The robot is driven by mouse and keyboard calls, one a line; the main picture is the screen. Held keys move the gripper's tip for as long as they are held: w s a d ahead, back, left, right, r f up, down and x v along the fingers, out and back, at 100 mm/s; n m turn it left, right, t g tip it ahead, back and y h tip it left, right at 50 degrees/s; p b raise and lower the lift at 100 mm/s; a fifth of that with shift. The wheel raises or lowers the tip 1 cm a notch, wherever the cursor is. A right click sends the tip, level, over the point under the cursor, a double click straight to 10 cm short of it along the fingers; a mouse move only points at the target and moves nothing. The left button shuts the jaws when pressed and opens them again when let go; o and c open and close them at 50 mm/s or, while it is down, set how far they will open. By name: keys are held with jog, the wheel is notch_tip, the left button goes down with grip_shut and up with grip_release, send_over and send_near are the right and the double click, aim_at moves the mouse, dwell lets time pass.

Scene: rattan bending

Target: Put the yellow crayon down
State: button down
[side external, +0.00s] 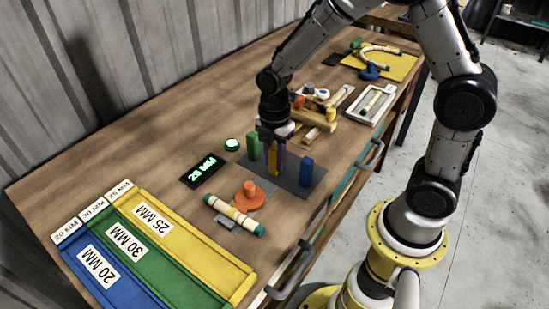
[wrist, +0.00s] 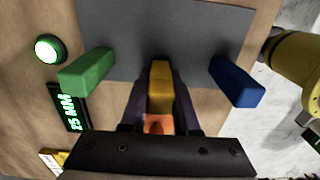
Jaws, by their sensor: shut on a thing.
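The yellow crayon (side external: 273,163) is a yellow block held upright between the fingers of my gripper (side external: 276,152). It also shows in the wrist view (wrist: 160,85), with my gripper's dark fingers (wrist: 160,100) on both sides of it. My gripper is shut on it. The crayon is over the dark grey mat (side external: 290,186), between a green block (side external: 253,146) and a blue block (side external: 306,171), which both stand upright. I cannot tell whether its lower end touches the mat.
An orange knobbed piece (side external: 249,195) and a banded roll (side external: 234,216) lie in front of the mat. A display reading 25 MM (side external: 203,170) and a green-lit button (side external: 232,144) are to the left. Labelled coloured trays (side external: 205,258) fill the near end. Wooden parts (side external: 312,118) stand behind.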

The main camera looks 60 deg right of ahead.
jog(key=c, duration=0.7)
grip_release()
jog(key=shift+f, duration=0.15)
jog(key=shift+o, duration=0.2)
notch_tip(320, 180, up, 11)
jog(key=shift+r, duration=0.15)
jog(key=shift+s+r, duration=0.1)
jog(key=shift+r, duration=0.55)
jog(key=s+d+r+m+t, duration=0.1)
jog(key=s+r+m+t, duration=0.1)
jog(key=s+m, duration=0.6)
jog(key=s+d+r+m+t, duration=0.1)
jog(key=s+r+m+t, duration=0.2)
jog(key=s+m, duration=0.6)
jog(key=shift+s+r+m+t, duration=0.15)
jog(key=shift+r+m+t, duration=0.2)
jog(key=shift+m, duration=0.15)
